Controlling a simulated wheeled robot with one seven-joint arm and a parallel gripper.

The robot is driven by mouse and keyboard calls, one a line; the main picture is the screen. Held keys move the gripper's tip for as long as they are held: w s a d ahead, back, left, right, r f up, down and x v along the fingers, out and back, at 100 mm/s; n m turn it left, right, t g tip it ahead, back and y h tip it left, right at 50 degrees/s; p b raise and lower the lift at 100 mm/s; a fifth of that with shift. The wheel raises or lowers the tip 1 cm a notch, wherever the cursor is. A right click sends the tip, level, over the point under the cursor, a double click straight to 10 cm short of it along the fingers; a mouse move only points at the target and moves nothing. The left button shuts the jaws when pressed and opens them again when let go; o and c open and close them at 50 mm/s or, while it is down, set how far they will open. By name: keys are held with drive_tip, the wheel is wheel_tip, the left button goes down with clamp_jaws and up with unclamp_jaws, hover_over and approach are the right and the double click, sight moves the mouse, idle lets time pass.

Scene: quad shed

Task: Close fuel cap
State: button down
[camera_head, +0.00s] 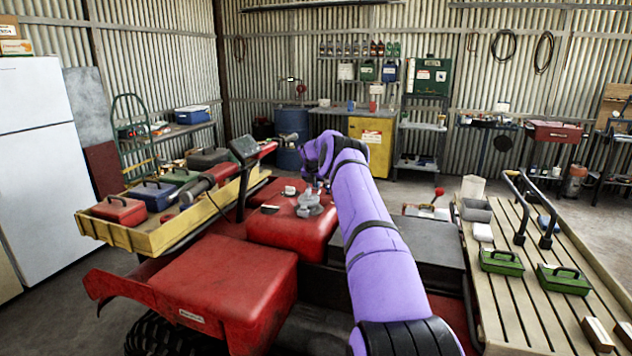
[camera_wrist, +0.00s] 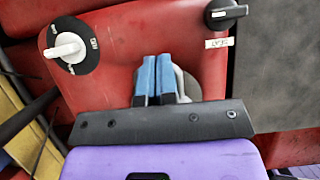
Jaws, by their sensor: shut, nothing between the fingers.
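My gripper (camera_wrist: 154,62) is shut and empty, its two blue fingers side by side above the red tank top (camera_wrist: 110,70). A pale grey round fitting with a raised handle (camera_wrist: 187,86) lies under and just right of the fingers, partly hidden; it looks like the fuel cap. I cannot tell whether the fingers touch it or whether it is seated. In the head view, a grey cap-like fitting (camera_head: 309,205) sits on the red tank (camera_head: 290,232), close below my arm's end. My fingertips are not clear there.
A white-handled knob on a black disc (camera_wrist: 67,46) is left of the fingers, and a black knob (camera_wrist: 224,13) is at upper right. A yellow rack with toolboxes (camera_head: 150,238) stands left; a slatted wooden bench (camera_head: 520,300) lies right.

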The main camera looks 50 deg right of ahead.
drive_tip(key=shift+w+d+f+y, duration=0.1)
drive_tip(key=shift+d+f+y, duration=0.2)
drive_tip(key=shift+f, duration=0.55)
drive_tip(key=shift+f+y, duration=0.3)
drive_tip(key=shift+f, duration=0.15)
drive_tip(key=shift+g, duration=0.3)
drive_tip(key=shift+f, duration=0.35)
drive_tip(key=v, duration=1.1)
drive_tip(key=shift+d+r, duration=0.2)
drive_tip(key=shift+r, duration=0.25)
